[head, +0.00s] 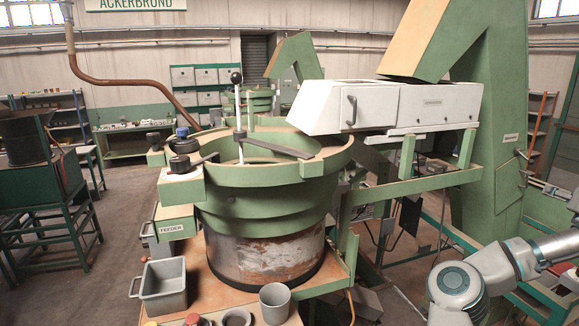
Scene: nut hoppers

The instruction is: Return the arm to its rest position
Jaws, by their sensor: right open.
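My right arm (505,268) shows at the lower right, with a large round grey joint and a pale link running to the right edge. Little of my right gripper (562,268) can be made out, in dark parts by the arm at the right edge. It is open, and I see nothing held in it. The fingertips are not clear. The arm is apart from the green bowl feeder (265,195) and to the right of its stand. My left gripper and left arm do not show.
A grey bin (162,285) and a grey cup (274,302) stand on the feeder's orange-brown ledge. A white hopper (400,105) and a tall green elevator (485,150) stand behind. Green frame bars lie close to my arm. Open floor (115,240) is at left.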

